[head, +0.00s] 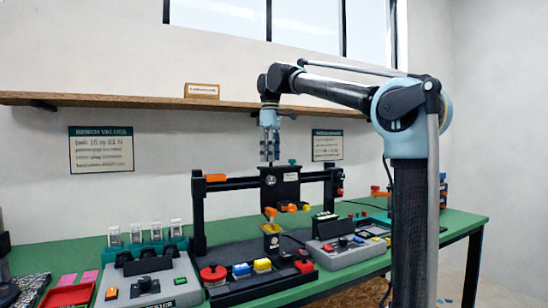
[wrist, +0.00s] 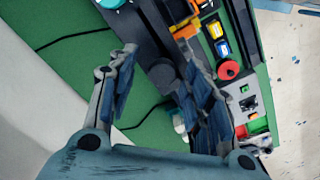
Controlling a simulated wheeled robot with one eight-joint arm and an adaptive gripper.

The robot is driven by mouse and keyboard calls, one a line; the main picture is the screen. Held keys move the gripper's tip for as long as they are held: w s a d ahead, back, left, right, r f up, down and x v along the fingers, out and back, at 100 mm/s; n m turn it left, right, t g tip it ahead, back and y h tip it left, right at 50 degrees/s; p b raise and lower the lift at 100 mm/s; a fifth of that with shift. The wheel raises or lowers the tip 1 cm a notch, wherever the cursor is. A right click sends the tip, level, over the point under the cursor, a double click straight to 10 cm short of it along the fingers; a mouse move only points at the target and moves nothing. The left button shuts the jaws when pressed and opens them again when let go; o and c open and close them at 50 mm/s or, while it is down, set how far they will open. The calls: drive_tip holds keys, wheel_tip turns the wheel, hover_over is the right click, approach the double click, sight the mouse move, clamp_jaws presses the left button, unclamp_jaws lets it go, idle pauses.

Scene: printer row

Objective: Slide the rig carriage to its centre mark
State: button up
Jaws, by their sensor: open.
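The rig is a black frame with a crossbar (head: 235,183) between two posts, standing on the green bench. Its carriage (head: 283,184) is a dark block on the crossbar, right of the bar's middle, with a small green knob (head: 292,161) on top and orange and yellow parts below. My gripper (head: 269,158) points down just above the carriage's left part; I cannot tell whether it touches. In the wrist view my gripper (wrist: 158,48) has its fingers spread with nothing held between them. I cannot make out a centre mark.
The rig's base (head: 240,287) carries a red round button (head: 213,274) and coloured switches. A grey control box (head: 150,286) stands left, another (head: 345,250) right. A red tray (head: 70,295) lies at far left. A wooden shelf (head: 130,101) runs along the wall behind my arm.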

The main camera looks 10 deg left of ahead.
drive_tip(key=shift+r, duration=0.1)
wheel_tip(320, 180, up, 12)
idle(0.5)
drive_tip(key=shift+w, duration=0.1)
drive_tip(key=shift+d+f, duration=0.1)
drive_tip(key=shift+f, duration=0.1)
drive_tip(key=s+d+f+m+t, duration=0.1)
drive_tip(key=s+d+f+m, duration=0.25)
drive_tip(key=d+f, duration=0.65)
drive_tip(key=s+d+f+m, duration=0.3)
drive_tip(key=d+f+m, duration=0.1)
drive_tip(key=d+f, duration=0.65)
drive_tip(key=s+d+f+m, duration=0.2)
drive_tip(key=s+d+f, duration=0.2)
drive_tip(key=f, duration=0.8)
drive_tip(key=s+d+f+m, duration=0.3)
drive_tip(key=s+d+f, duration=0.2)
drive_tip(key=s+f, duration=0.3)
drive_tip(key=s+d+f+m+t, duration=0.1)
drive_tip(key=s+d+f+m, duration=0.2)
drive_tip(key=s+f, duration=0.4)
wheel_tip(320, 180, down, 9)
drive_tip(key=shift+d+f, duration=0.1)
drive_tip(key=shift+d, duration=0.65)
